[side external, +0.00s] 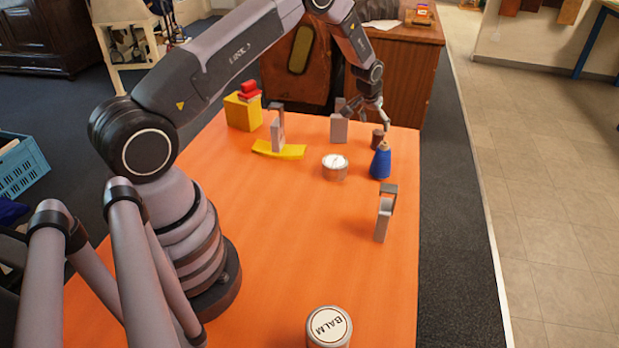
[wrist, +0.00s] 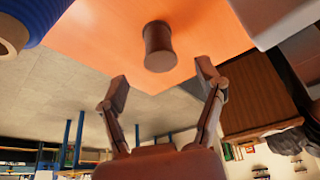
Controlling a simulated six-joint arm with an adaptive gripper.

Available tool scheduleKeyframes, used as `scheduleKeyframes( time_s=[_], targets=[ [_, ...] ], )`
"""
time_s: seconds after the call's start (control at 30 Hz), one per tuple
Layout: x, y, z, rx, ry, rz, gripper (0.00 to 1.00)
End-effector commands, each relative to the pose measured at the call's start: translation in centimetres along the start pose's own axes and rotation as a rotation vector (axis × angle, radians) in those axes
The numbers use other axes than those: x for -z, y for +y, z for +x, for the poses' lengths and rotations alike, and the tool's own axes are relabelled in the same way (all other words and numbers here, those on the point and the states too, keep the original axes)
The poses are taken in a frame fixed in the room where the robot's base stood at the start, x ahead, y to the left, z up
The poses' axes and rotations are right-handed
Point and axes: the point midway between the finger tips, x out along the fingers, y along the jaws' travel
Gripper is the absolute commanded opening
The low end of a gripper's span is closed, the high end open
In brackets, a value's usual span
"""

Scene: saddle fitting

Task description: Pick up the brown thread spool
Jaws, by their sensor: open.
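The brown thread spool (side external: 377,138) stands on the orange table near its far right corner, just behind a blue bottle-like object with a tan top. In the wrist view the spool (wrist: 158,46) is a dark brown cylinder on the orange surface, ahead of my fingers and roughly centred between them. My gripper (side external: 380,119) is above and close to the spool in the side view. In the wrist view my gripper (wrist: 163,88) has its two fingers spread apart with nothing between them. The spool appears apart from both fingers.
The blue object (side external: 381,162) stands close to the spool; its edge shows in the wrist view (wrist: 40,18). A grey block (side external: 339,127) is left of the gripper. A white-lidded tin (side external: 335,166), grey clamp-like piece (side external: 384,215), yellow saddle (side external: 279,149) and balm tin (side external: 329,327) stand on the table (side external: 300,240).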

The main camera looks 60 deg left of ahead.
Motion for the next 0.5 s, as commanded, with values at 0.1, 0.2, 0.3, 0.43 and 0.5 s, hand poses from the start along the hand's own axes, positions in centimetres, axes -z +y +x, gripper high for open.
scheduleKeyframes(
  time_s=[0.1,0.2,0.3,0.43,0.5],
  targets=[
    [0.0,0.0,1.8,0.0,-0.001,-0.001,0.69],
    [0.0,0.0,2.5,0.0,0.0,-0.001,0.69],
    [0.0,0.1,3.2,0.0,-0.001,0.0,0.69],
    [0.0,0.2,5.3,0.0,-0.001,0.0,0.69],
    [0.1,0.2,6.3,0.0,-0.001,0.0,0.69]
  ],
)
